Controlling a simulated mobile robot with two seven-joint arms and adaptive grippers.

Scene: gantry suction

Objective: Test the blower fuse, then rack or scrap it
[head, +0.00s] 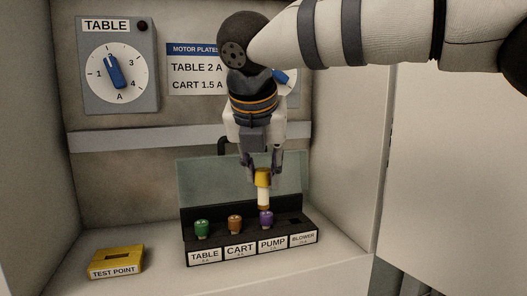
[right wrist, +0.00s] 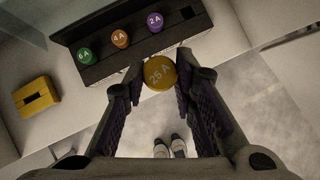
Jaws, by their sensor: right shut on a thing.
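My right gripper (head: 263,172) is shut on the blower fuse (head: 263,193), which has a yellow cap and a pale body. It hangs upright above the fuse rack (head: 248,254). In the right wrist view, the fuse cap (right wrist: 160,72) reads 25 A between the fingers. The rack's BLOWER place (head: 303,238) holds no fuse. A yellow block labelled TEST POINT (head: 115,263) stands left of the rack and also shows in the right wrist view (right wrist: 36,97). My left gripper is not in view.
The rack holds a green fuse (head: 201,228), an orange-brown fuse (head: 235,225) and a purple fuse (head: 266,219), at TABLE, CART and PUMP. A TABLE dial (head: 114,73) and a motor plates sign (head: 195,70) are on the back wall. The shelf between test block and rack is clear.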

